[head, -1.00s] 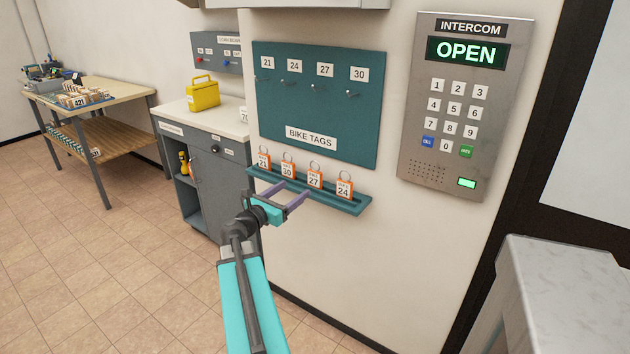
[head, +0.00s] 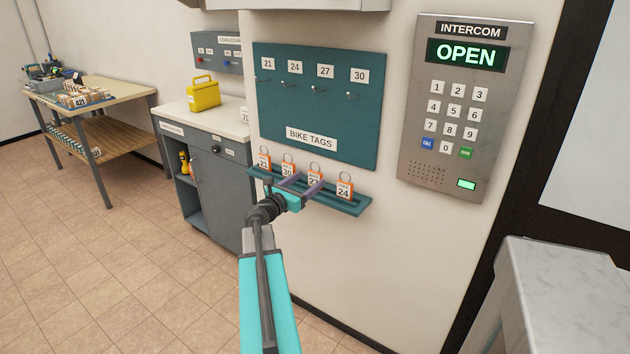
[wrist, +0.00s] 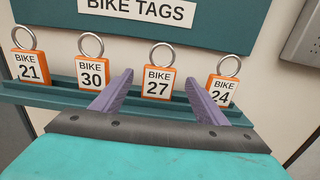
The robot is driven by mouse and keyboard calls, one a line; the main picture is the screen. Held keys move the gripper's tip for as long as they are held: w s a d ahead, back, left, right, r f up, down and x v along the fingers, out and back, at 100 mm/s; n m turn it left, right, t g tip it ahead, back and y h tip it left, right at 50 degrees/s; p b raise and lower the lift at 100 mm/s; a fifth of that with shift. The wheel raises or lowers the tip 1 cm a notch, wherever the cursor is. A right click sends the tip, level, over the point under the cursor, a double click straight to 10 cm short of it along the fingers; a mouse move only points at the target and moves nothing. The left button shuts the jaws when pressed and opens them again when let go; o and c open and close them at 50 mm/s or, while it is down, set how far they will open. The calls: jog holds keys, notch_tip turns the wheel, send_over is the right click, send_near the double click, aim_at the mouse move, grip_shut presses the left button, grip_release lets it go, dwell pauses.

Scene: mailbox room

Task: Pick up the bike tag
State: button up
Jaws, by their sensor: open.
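Orange-edged bike tags with metal rings stand in a row on a narrow teal ledge (head: 350,207) under the bike tags board (head: 355,125). From left to right they are tag 21 (wrist: 30,66), tag 30 (wrist: 92,72), tag 27 (wrist: 158,82) and tag 24 (wrist: 221,91). My gripper (wrist: 160,95) is open and empty. In the head view my gripper (head: 301,185) partly hides tags 30 and 27.
The board has empty hooks labelled 21, 24, 27 and 30. The intercom (head: 452,105) reads OPEN on the wall to the right. A grey cabinet (head: 215,185) with a yellow container (head: 203,94) stands left. A pale grey block (head: 565,290) is at lower right.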

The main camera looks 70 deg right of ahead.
aim_at(314, 176)
dwell(0.3)
jog(key=shift+p+x, duration=0.5)
jog(key=shift+x, duration=2.15)
jog(key=shift+f, duration=0.1)
jog(key=shift+c, duration=0.2)
jog(key=c, duration=1.1)
